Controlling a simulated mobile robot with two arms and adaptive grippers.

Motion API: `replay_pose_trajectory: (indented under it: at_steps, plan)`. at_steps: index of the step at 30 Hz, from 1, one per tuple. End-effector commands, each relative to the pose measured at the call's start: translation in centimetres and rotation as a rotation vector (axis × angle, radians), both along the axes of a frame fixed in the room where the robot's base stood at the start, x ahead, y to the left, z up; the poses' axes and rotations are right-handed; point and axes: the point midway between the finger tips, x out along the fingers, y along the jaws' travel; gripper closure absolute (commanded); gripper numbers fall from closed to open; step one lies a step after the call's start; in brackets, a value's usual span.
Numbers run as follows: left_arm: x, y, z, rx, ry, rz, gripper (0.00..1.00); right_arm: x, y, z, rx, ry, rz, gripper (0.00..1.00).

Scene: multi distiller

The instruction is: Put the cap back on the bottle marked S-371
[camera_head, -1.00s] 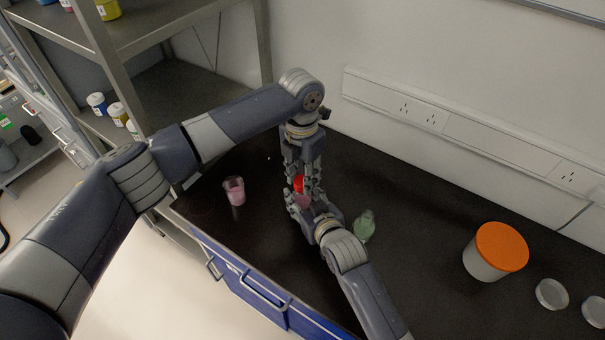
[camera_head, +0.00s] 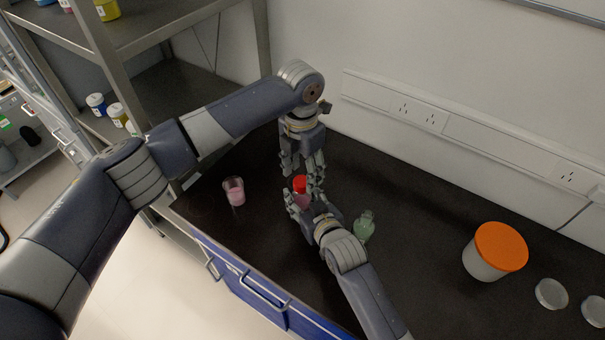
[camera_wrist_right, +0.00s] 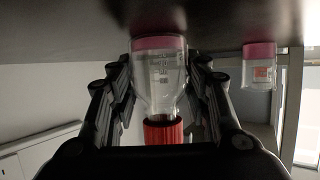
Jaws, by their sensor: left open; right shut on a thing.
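A clear bottle of pink liquid (camera_head: 302,200) stands on the black bench, its red cap (camera_head: 300,183) on its neck. In the right wrist view, which is upside down, the bottle (camera_wrist_right: 160,85) shows its graduations and the red cap (camera_wrist_right: 163,132); I cannot read a marking S-371. My right gripper (camera_head: 299,207) is shut on the bottle's body, one finger on each side. My left gripper (camera_head: 304,176) points down, open and empty, just above and behind the cap, apparently clear of it.
A beaker of pink liquid (camera_head: 234,191) stands to the left, and a small green flask (camera_head: 364,226) to the right. Farther right are a white tub with an orange lid (camera_head: 501,247) and glass dishes (camera_head: 551,293). A metal shelf (camera_head: 190,98) stands at the left. Free bench lies between flask and tub.

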Motion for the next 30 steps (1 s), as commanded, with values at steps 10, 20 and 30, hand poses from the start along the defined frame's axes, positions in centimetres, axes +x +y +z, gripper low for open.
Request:
replay_pose_trajectory:
  at_steps: [10, 20, 30]
  plan:
    - [0.0, 0.0, 2.8, 0.000, 0.001, -0.001, 0.49, -0.1, 0.0, -0.2, -0.002, 0.004, 0.000, 1.00]
    - [-0.1, 0.0, 2.8, 0.002, 0.002, 0.072, 0.52, -0.1, 0.0, -0.2, -0.002, 0.004, 0.000, 1.00]
    - [-0.1, 0.0, 3.1, 0.014, 0.008, 0.614, 0.52, -0.1, 0.0, -0.2, -0.002, 0.004, 0.000, 1.00]
